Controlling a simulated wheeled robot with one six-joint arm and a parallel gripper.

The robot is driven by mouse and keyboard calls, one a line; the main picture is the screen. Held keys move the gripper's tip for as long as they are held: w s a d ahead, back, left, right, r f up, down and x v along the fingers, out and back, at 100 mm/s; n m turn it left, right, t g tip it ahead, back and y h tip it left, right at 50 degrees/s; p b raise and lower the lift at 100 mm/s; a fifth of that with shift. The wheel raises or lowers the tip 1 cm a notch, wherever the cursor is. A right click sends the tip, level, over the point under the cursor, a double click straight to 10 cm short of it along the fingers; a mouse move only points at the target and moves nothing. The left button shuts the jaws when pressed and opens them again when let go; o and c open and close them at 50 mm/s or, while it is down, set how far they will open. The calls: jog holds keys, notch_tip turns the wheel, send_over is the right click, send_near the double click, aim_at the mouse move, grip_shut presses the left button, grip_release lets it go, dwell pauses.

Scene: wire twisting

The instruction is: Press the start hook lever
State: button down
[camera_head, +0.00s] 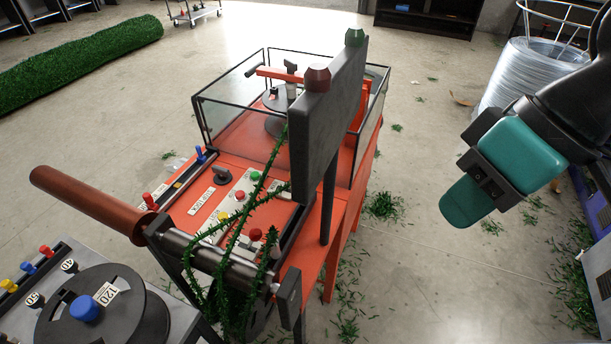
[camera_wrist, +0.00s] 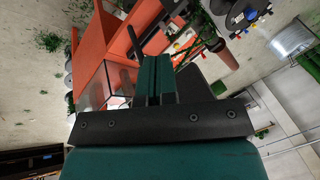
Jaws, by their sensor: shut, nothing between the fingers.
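The orange wire-twisting machine (camera_head: 205,215) stands in the middle of the head view. Its panel has coloured buttons, a black knob (camera_head: 221,174) and small red and blue levers (camera_head: 201,155) on the left side. Labels are too small to read, so I cannot tell which lever is the start hook lever. My gripper (camera_head: 467,203), with teal fingers, is at the right, in the air, apart from the machine. In the wrist view my gripper (camera_wrist: 155,75) has its fingers together and empty, with the orange machine (camera_wrist: 118,48) beyond them.
A dark upright panel (camera_head: 327,125) with red and green knobs stands between my gripper and the button panel. A glass-walled guard (camera_head: 225,120) encloses the far end. Green wire garland (camera_head: 235,235) hangs over the near roller. A wire coil (camera_head: 520,75) stands at the right.

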jog(key=w+a+f+m+y+b, duration=0.2)
jog(key=w+a+f+y+b, duration=0.1)
jog(key=w+f+b, duration=0.5)
jog(key=w+a+f+m+y+b, duration=0.25)
jog(key=w+f+b, duration=0.25)
jog(key=w+f, duration=0.45)
jog(key=w+d+f+m+t+y+b, duration=0.2)
jog(key=w+f+m+y, duration=0.3)
jog(key=w+f, duration=0.6)
jog(key=w+t+b, duration=0.1)
jog(key=w, duration=0.2)
jog(key=shift+w+d+t, duration=0.15)
jog(key=shift+w+t, duration=0.15)
jog(key=shift+w, duration=0.1)
jog(key=shift+f+y, duration=0.1)
jog(key=shift+y, duration=0.15)
jog(key=p+x, duration=0.1)
jog(key=x, duration=1.3)
jog(key=shift+s+p, duration=0.1)
jog(key=shift+p, duration=0.2)
